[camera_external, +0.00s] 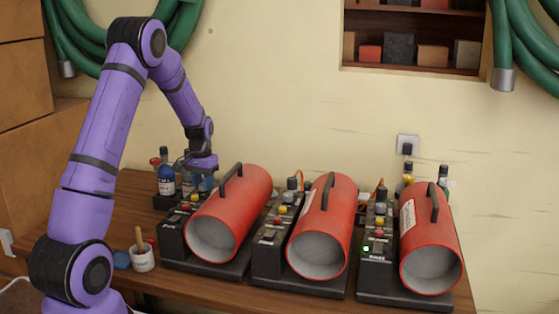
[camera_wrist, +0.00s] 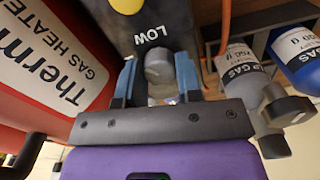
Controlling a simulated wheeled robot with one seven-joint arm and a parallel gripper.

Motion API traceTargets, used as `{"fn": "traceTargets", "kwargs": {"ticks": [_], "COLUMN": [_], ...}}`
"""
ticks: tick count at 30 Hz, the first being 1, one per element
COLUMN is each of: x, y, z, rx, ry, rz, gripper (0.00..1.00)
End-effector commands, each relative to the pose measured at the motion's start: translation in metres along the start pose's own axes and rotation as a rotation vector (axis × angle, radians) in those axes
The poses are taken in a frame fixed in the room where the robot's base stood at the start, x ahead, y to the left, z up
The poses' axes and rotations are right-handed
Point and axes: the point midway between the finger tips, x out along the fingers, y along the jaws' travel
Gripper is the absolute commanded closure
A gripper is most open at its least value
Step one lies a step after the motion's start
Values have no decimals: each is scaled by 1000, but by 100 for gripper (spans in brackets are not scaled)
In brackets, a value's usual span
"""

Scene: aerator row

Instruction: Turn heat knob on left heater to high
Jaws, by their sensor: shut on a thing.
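The left heater is a red cylinder (camera_external: 258,190) with a black handle, on a black base with a control box (camera_external: 172,238) along its left side. My gripper (camera_external: 203,170) is at the rear of that control box. In the wrist view the heater's red body (camera_wrist: 30,100) carries a white "GAS HEATER" label. The grey heat knob (camera_wrist: 158,66) sits between the blue-grey fingers of my gripper (camera_wrist: 158,80), which is shut on it. The word "LOW" shows on the black panel beside the knob. Part of the knob is hidden by my gripper.
Two more red heaters, in the middle (camera_external: 322,225) and on the right (camera_external: 430,250), stand close by. Gas bottles stand beside the knob, one grey (camera_wrist: 238,62) and one blue (camera_wrist: 300,50). A white cup (camera_external: 143,258) is at the front left.

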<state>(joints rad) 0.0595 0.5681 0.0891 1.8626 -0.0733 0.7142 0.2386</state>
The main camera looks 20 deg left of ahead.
Motion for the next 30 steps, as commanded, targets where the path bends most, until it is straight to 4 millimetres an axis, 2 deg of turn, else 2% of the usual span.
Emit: {"fn": "traceTargets", "kwargs": {"ticks": [18,30], "x": [-1,-1], "y": [0,1], "z": [0,0], "rx": [-569,-804], "ry": [1,1], "rz": [0,1], "gripper": [91,91]}}
